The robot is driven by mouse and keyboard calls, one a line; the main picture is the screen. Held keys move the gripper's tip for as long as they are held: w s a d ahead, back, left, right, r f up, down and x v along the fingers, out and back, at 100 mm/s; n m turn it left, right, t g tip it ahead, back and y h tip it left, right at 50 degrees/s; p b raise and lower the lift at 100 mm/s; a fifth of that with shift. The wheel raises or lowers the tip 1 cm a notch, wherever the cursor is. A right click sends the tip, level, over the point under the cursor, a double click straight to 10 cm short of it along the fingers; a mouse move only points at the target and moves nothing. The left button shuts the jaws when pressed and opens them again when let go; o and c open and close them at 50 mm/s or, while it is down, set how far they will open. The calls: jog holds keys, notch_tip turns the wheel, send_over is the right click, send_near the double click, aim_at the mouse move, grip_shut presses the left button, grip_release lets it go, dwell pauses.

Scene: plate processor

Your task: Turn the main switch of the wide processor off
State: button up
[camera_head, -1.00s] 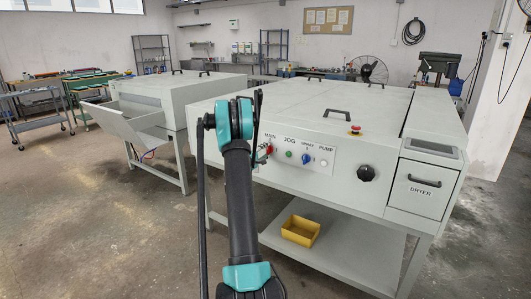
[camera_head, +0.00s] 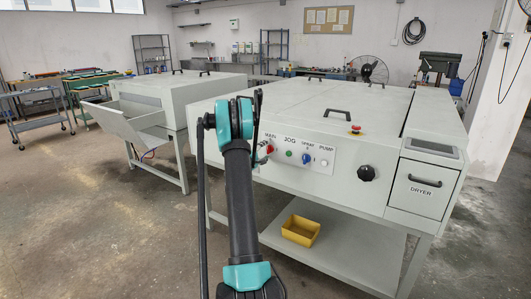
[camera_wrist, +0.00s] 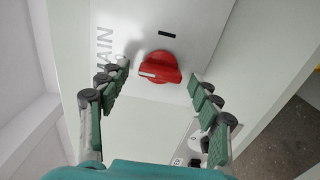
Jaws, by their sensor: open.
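The wide processor (camera_head: 330,118) is the large light grey machine at the centre right in the head view. Its front panel carries the red main switch (camera_head: 269,149), partly beside my arm. In the wrist view the main switch (camera_wrist: 159,68) is a round red knob with a white line on its grip, next to the label MAIN. My gripper (camera_wrist: 158,75) is open, with one green-padded finger to each side of the knob. The fingers appear apart from it. In the head view the gripper is mostly hidden behind my arm.
Right of the switch, the panel has a green JOG button (camera_head: 289,154), a blue spray switch (camera_head: 307,159) and a white pump button (camera_head: 324,163). A black knob (camera_head: 367,173) and a red emergency button (camera_head: 355,130) are farther right. A yellow bin (camera_head: 301,230) sits on the lower shelf.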

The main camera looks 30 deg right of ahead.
jog(key=v, duration=1.2)
jog(key=s+a+m+g+y, duration=0.1)
jog(key=s+a+m+y, duration=0.2)
jog(key=s+a, duration=0.9)
jog(key=a+y, duration=0.2)
jog(key=y, duration=0.1)
jog(key=shift+r, duration=0.2)
jog(key=s+a+f+y, duration=0.2)
jog(key=s+a+y, duration=0.1)
jog(key=s+a, duration=0.5)
jog(key=s+a+f+m+g+y, duration=0.1)
jog(key=s+a+f+y, duration=0.2)
jog(key=s+a, duration=0.5)
jog(key=s+a+f+y, duration=0.3)
jog(key=s+a+y, duration=0.1)
jog(key=s+a, duration=0.4)
jog(key=shift+s+a+m+g+y, duration=0.1)
jog(key=shift+a+m+g+y, duration=0.2)
jog(key=shift+a, duration=0.45)
